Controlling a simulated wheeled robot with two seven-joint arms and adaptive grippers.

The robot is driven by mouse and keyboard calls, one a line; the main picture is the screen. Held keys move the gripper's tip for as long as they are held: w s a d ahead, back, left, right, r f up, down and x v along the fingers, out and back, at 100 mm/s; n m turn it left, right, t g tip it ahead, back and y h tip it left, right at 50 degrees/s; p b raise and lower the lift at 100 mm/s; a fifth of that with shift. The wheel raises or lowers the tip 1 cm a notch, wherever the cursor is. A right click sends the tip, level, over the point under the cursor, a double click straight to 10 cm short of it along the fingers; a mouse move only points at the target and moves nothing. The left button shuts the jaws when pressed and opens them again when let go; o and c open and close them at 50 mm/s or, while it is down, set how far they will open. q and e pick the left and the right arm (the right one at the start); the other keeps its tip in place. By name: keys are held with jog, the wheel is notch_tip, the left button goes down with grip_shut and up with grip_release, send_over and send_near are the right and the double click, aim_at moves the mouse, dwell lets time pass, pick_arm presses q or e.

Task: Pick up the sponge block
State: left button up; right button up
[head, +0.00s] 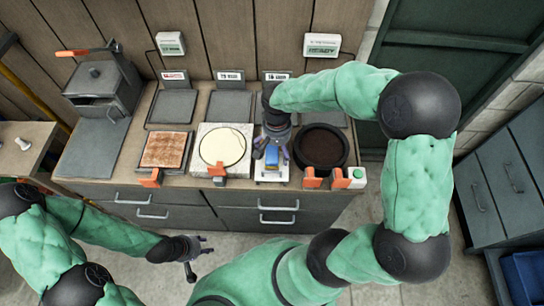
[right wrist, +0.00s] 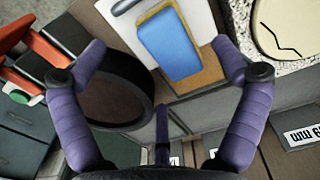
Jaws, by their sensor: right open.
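The sponge block (right wrist: 168,42) is blue with a yellow-orange underside. It lies on a white board on the counter; in the head view the block (head: 272,158) shows small below my right gripper (head: 271,151). In the right wrist view my right gripper (right wrist: 160,65) has its purple fingers spread wide, with the sponge ahead between them and not touched. My left gripper (head: 197,257) hangs empty in front of the drawers, its fingers apart.
A dark round pan (head: 321,147) stands just right of the sponge. A stone slab with a cream disc (head: 222,147) is on its left, then a brown grilled square (head: 165,150). Orange handles (head: 313,182) stick out along the counter's front edge. Signs stand behind.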

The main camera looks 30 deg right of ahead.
aim_at(275, 153)
jog(key=f, duration=0.1)
jog(key=f+b, duration=0.1)
jog(key=f, duration=0.1)
jog(key=f+b, duration=0.1)
jog(key=f, duration=0.1)
jog(key=shift+w+d, duration=0.1)
jog(key=shift+w, duration=0.2)
jog(key=c, duration=1.3)
jog(key=shift+c, duration=0.2)
jog(key=shift+r, duration=0.1)
